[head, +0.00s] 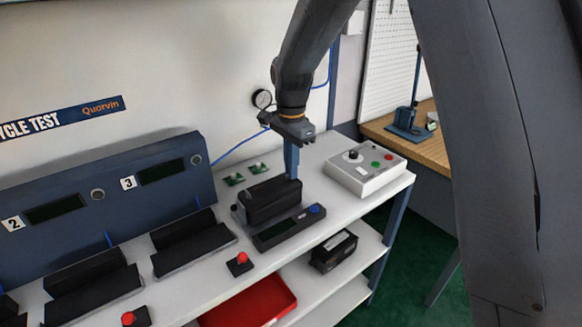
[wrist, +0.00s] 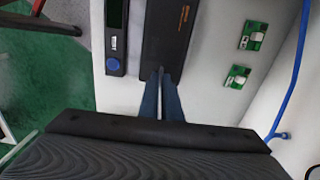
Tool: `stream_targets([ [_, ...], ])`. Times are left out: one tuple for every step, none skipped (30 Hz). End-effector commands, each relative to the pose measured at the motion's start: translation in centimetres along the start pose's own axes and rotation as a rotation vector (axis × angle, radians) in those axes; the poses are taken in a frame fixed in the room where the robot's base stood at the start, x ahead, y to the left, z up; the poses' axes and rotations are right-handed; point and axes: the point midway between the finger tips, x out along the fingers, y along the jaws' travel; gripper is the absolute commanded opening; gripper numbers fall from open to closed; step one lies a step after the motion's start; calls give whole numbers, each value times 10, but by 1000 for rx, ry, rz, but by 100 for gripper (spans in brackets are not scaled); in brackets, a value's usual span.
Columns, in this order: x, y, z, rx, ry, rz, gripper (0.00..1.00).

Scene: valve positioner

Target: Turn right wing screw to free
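The valve positioner, a black box (head: 270,201), sits on the white bench top. Its dark top with orange lettering (wrist: 178,32) fills the upper middle of the wrist view. My gripper (head: 292,176) points down at the right end of the box. In the wrist view its two blue fingers (wrist: 161,76) are close together with a narrow gap, their tips at the box's near end. The right wing screw is not distinguishable; the fingertips cover that spot. I cannot tell whether the fingers grip it.
A handheld unit with a blue button (head: 288,227) lies in front of the box. Two green circuit boards (head: 246,174) lie behind it. A grey control box (head: 365,168) stands at right. A red button (head: 240,262) and a red tray (head: 250,303) are nearer.

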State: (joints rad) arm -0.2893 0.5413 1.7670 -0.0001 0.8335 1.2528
Motion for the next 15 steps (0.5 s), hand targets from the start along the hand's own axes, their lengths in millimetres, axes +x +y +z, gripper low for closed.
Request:
stream_targets([
  [0, 0, 0, -11, 0, 0, 0],
  [0, 0, 0, -19, 0, 0, 0],
  [-1, 0, 0, -32, 0, 0, 0],
  [-1, 0, 0, -45, 0, 0, 0],
  [-1, 0, 0, -58, 0, 0, 0],
  [-1, 0, 0, -81, 0, 0, 0],
  [-1, 0, 0, -98, 0, 0, 0],
  [-1, 0, 0, -118, 0, 0, 0],
  [-1, -1, 0, -147, 0, 0, 0],
  [-1, -1, 0, -170, 0, 0, 0],
  [-1, -1, 0, -194, 0, 0, 0],
  [-1, -1, 0, -229, 0, 0, 0],
  [-1, -1, 0, -256, 0, 0, 0],
  [-1, -1, 0, -284, 0, 0, 0],
  [-1, -1, 0, -321, 0, 0, 0],
])
